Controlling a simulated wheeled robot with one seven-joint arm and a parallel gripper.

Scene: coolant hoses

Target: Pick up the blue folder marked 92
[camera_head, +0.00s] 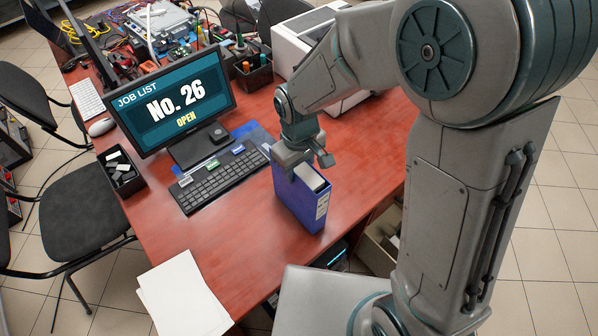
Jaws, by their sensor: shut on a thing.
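A blue folder (296,203) stands upright on the red-brown desk (240,275) near its right edge. A white label (322,205) is on its spine, but the print is too small to read. My gripper (305,165) reaches down from above and is shut on the top of the folder. The fingers hide part of the folder's top edge. I cannot tell whether the folder's base touches the desk.
A monitor (173,98) reading "No. 26 OPEN" and a keyboard (220,180) stand left of the folder. A white printer (300,45) is behind. White paper sheets (183,295) lie at the front left. The desk right of the folder is clear.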

